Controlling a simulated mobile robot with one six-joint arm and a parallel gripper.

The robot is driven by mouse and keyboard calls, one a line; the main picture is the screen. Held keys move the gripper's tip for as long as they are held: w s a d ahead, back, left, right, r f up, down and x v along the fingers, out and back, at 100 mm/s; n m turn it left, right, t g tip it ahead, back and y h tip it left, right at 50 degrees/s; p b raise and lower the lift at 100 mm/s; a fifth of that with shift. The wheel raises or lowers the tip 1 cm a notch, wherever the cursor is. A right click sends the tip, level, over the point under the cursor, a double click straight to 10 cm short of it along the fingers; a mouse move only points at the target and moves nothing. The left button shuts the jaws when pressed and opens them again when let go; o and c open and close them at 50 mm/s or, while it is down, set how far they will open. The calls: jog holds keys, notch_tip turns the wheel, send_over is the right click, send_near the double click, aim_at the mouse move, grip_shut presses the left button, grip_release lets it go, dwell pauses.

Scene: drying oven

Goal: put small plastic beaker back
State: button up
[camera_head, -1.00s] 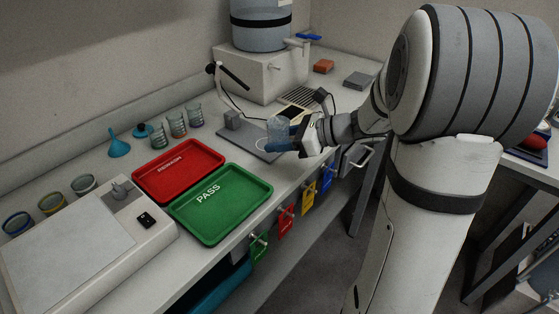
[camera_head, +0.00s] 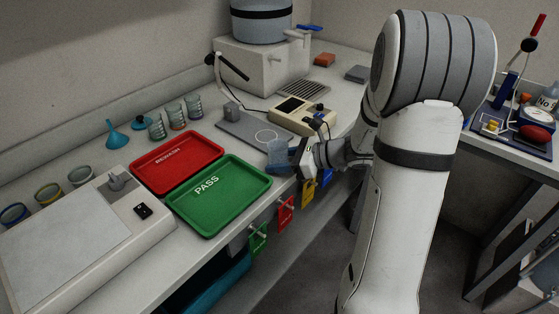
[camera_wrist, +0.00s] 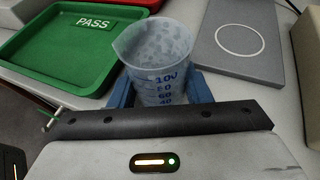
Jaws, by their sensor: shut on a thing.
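The small plastic beaker (camera_wrist: 155,55) is clear with blue graduation marks and stands upright between the blue fingers of my gripper (camera_wrist: 160,90) in the wrist view. In the head view, the beaker (camera_head: 279,154) is at the front edge of the bench, just right of the green PASS tray (camera_head: 235,222). My gripper (camera_head: 292,158) is shut on it. I cannot tell whether the beaker's base touches the bench. The grey plate with a white ring (camera_head: 233,128) lies just behind it and also shows in the wrist view (camera_wrist: 240,68).
A red REWASH tray (camera_head: 150,178) lies beside the green tray. Several glass beakers (camera_head: 175,115) and blue funnels (camera_head: 116,134) stand along the wall. A beige device (camera_head: 299,116) sits behind my gripper. Coloured tags (camera_head: 286,214) hang below the bench's front edge.

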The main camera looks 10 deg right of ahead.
jog(key=shift+f, duration=0.2)
jog(key=o, duration=1.1)
jog(key=shift+d+r, duration=0.3)
jog(key=shift+r, duration=0.05)
jog(key=p+v, duration=0.1)
jog(key=v, duration=1)
jog(key=s+a+n+g+h, duration=0.2)
jog(key=s+a+n+h, duration=0.2)
jog(key=s+n, duration=0.3)
jog(key=s+a+n+g+h, duration=0.2)
jog(key=s+a+n+h, duration=0.3)
jog(key=n, duration=1.2)
jog(key=s+h, duration=0.2)
jog(key=s, duration=0.1)
jog(key=shift+s+a+r+g, duration=0.2)
jog(key=shift+r+g, duration=0.1)
jog(key=shift+g, duration=0.1)
